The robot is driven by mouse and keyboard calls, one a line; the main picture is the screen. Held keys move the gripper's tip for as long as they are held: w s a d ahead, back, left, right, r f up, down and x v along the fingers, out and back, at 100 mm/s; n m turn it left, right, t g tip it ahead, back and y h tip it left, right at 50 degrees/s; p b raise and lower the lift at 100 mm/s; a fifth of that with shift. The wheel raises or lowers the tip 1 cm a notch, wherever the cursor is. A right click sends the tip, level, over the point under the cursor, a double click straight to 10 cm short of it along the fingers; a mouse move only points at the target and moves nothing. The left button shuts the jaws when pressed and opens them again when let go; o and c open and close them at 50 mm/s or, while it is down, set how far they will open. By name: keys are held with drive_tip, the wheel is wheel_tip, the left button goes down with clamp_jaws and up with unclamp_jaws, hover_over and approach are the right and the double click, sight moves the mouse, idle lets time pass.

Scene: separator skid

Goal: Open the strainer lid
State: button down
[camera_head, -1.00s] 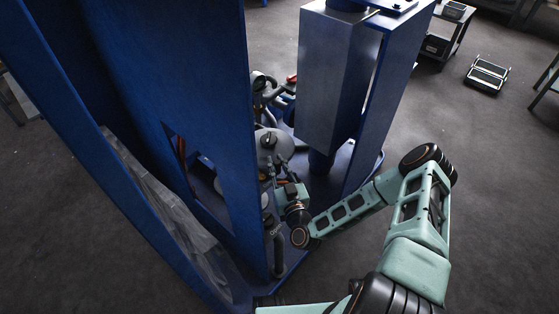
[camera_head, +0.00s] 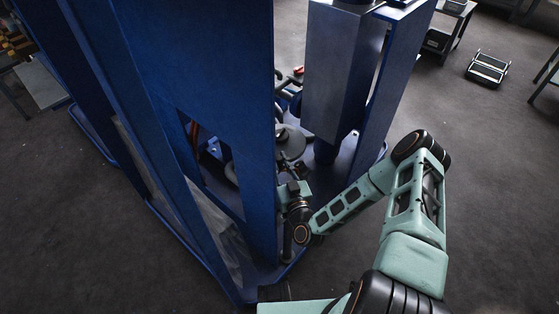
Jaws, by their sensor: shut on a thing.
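The strainer (camera_head: 290,142) shows as a grey rounded body with a lid, between the blue panel and the silver column. The blue panel's edge hides its left part. My gripper (camera_head: 287,181) is at the end of my teal arm, just below the strainer and close against the panel edge. Its fingertips are small and partly hidden. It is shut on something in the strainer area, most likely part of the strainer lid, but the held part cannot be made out. How far the lid is open cannot be told.
A tall blue panel (camera_head: 225,90) stands left of my gripper, with a cut-out opening. A silver column (camera_head: 338,75) and a blue upright (camera_head: 384,95) stand to the right. A red-handled valve (camera_head: 297,72) is behind. The floor at right is clear; a case (camera_head: 488,68) lies farther off.

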drive_tip(key=shift+a, duration=0.25)
drive_tip(key=c, duration=1.8)
unclamp_jaws()
drive_tip(key=shift+r, duration=0.5)
wheel_tip(320, 180, up, 9)
